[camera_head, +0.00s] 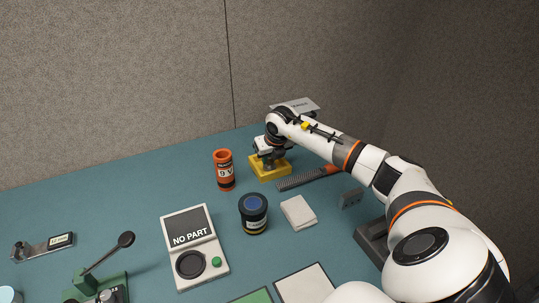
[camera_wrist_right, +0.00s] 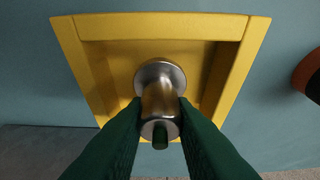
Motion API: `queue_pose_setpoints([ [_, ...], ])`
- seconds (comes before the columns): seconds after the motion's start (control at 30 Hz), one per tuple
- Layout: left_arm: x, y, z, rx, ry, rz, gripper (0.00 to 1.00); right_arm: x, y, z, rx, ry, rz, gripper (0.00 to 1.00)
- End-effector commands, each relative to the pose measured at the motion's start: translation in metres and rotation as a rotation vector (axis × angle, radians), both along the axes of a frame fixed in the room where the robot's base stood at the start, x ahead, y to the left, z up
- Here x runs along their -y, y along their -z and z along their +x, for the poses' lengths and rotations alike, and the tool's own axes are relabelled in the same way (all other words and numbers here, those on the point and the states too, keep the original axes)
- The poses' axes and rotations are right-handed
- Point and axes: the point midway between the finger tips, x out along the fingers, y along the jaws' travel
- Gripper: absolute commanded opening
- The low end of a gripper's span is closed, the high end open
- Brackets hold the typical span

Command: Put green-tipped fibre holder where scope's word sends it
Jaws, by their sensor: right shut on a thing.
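My right gripper (camera_head: 270,150) is at the yellow tray (camera_head: 284,171) at the back of the table. In the right wrist view its dark fingers (camera_wrist_right: 160,112) are shut on a shiny metal holder (camera_wrist_right: 160,76) with a small dark green end, which looks like the green-tipped fibre holder. The holder is over or in the yellow tray (camera_wrist_right: 160,26); whether it touches the tray floor I cannot tell. The scope (camera_head: 203,268) stands at front centre, with a dark round port and a green button. Its screen (camera_head: 188,227) reads "NO PART". My left gripper is out of view.
An orange can (camera_head: 224,170) stands left of the yellow tray. A blue-lidded jar (camera_head: 253,214), a pale pad (camera_head: 298,212) and an orange-handled file (camera_head: 308,178) lie nearer. A green lever device (camera_head: 98,285) is front left. The back-left table is clear.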

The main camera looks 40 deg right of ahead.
Motion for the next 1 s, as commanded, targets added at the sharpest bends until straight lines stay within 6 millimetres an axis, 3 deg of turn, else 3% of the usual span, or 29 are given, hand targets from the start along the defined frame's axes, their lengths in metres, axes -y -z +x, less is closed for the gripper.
queue_pose_setpoints([
  [0.2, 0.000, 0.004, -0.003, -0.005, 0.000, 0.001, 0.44, 0.000, 0.002, 0.000, 0.001, 0.000, 0.000, 0.00],
  [0.23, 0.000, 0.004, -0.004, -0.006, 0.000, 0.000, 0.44, 0.000, 0.002, 0.000, 0.001, 0.000, 0.000, 0.24],
  [0.37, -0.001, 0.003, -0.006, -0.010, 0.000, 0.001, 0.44, 0.000, 0.001, 0.000, 0.001, 0.000, 0.000, 0.44],
  [0.73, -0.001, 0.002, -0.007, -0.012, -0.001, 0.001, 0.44, 0.000, -0.004, -0.001, 0.002, -0.001, -0.002, 0.44],
  [1.0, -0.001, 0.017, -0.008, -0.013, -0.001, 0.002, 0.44, -0.005, -0.049, -0.019, 0.006, -0.002, -0.005, 0.44],
])
